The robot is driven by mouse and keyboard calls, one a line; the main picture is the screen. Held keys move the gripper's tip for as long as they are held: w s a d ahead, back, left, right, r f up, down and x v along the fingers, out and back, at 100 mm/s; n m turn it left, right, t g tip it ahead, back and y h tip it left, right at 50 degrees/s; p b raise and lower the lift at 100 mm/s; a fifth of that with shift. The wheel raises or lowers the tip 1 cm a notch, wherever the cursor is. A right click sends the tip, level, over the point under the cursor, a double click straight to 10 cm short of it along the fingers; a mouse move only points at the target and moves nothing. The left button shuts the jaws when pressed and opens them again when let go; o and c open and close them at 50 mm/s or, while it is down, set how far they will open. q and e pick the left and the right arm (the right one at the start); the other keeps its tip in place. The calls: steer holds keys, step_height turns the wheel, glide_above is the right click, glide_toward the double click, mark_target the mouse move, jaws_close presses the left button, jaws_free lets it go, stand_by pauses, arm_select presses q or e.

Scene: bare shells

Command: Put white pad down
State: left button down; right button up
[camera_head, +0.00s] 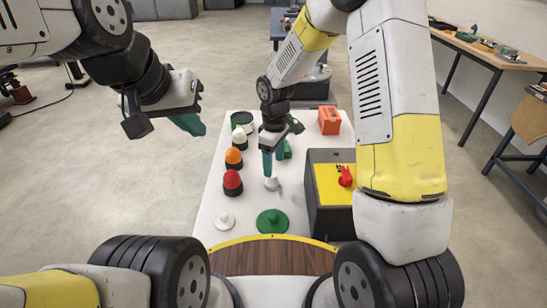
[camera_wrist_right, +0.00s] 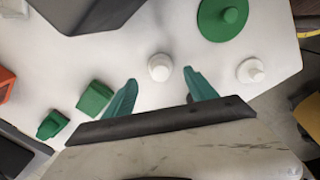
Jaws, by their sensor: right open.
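A small white pad with a knob (camera_head: 272,184) stands on the white table, just below my right gripper (camera_head: 268,170). In the right wrist view the white pad (camera_wrist_right: 160,67) shows between the tips of the open teal fingers (camera_wrist_right: 160,80); I cannot tell whether they touch it. A second white knobbed pad (camera_head: 225,220) sits at the near left of the table, and shows at the right in the wrist view (camera_wrist_right: 251,71). My left gripper (camera_head: 188,123) hangs off the table's left side; its finger gap is not clear.
A green knobbed disc (camera_head: 272,222) lies near the front of the table (camera_head: 213,195). Red (camera_head: 232,181), orange (camera_head: 234,157) and white (camera_head: 239,137) domed pieces line the left. A dark box with a yellow top (camera_head: 328,185) stands right, an orange box (camera_head: 329,121) behind.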

step_height(320, 180, up, 5)
step_height(320, 180, up, 10)
steer(key=m+t, duration=0.1)
steer(key=m, duration=0.2)
glide_above(274, 175)
steer(key=s+d, duration=0.4)
steer(key=d, duration=0.1)
steer(key=s+d+r+m+t, duration=0.1)
steer(key=s+d+r+m, duration=0.2)
steer(key=s, duration=0.2)
steer(key=s+d+r+m+t+y, duration=0.1)
steer(key=s+d+r+m+t, duration=0.1)
steer(key=s, duration=0.4)
steer(key=s+d+r+m+t+y, duration=0.1)
steer(key=s+d+r+m+t, duration=0.1)
steer(key=s+r, duration=0.4)
steer(key=shift+d+m, duration=0.85)
steer(key=shift+m, duration=0.15)
